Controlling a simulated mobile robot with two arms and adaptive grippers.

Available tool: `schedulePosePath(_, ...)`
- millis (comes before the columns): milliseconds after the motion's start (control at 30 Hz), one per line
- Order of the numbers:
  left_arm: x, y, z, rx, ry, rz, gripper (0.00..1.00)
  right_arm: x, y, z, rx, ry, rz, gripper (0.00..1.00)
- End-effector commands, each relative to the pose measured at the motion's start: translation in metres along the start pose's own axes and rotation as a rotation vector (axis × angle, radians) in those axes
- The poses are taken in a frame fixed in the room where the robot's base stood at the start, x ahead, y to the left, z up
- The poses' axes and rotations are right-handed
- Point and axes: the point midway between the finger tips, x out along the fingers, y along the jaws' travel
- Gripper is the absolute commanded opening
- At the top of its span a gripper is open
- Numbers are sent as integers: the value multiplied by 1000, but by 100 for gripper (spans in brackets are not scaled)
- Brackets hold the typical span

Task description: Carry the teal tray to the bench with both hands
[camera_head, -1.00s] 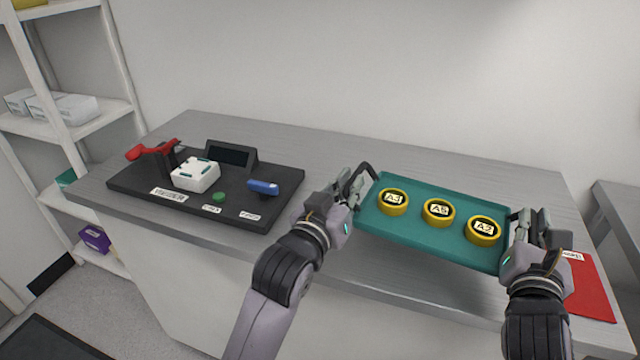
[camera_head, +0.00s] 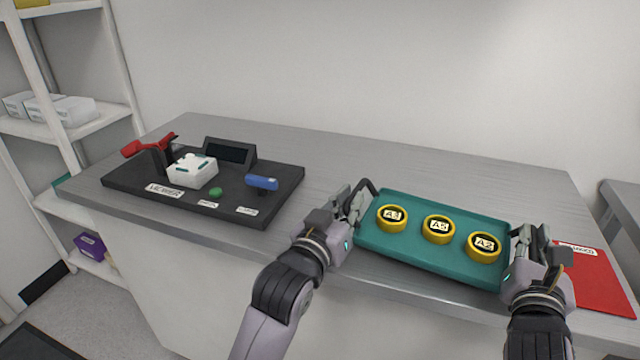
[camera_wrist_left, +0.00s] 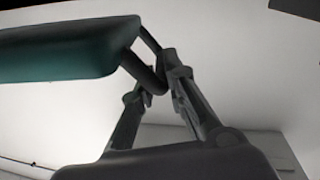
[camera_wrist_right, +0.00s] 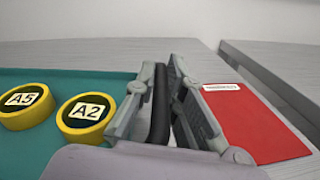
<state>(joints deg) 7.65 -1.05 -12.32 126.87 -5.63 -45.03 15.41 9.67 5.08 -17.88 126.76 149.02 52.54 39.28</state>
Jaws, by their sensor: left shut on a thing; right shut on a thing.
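The teal tray (camera_head: 420,257) is over the right part of the grey bench (camera_head: 330,148), near its front edge. It looks roughly level; I cannot tell if it touches the bench top. It bears three yellow rings with black labelled faces: one at left (camera_head: 392,219), A5 (camera_head: 438,229) and A2 (camera_head: 484,247). My left gripper (camera_head: 360,203) is shut on the tray's dark left handle (camera_wrist_left: 146,72). My right gripper (camera_head: 520,243) is shut on its dark right handle (camera_wrist_right: 159,105). The left wrist view shows the tray's side (camera_wrist_left: 70,52) from low down.
A black viewer board (camera_head: 235,208) with a white block, blue and red handles and a green button lies on the bench's left part. A red sheet (camera_head: 597,283) lies right of my right gripper. White shelves (camera_head: 75,125) stand at left. The bench behind the tray is clear.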

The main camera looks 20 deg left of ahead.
Motion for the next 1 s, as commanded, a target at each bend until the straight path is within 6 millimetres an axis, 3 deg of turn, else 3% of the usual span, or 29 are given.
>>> schedulePosePath(133,0,-7,10,8,0,-11,0,1,-7,-7,-3,-8,-13,0)
schedulePosePath(567,0,-6,9,8,5,-10,0,1,-7,-8,-2,-8,-13,0)
schedulePosePath(600,1,-7,10,8,2,-11,15,1,-7,-9,-3,-5,-14,13)
schedulePosePath(867,1,-5,8,7,6,-7,32,1,-5,-8,0,-6,-6,30)
schedulePosePath(1000,1,-5,8,7,8,-6,33,1,-4,-9,1,-5,-4,30)
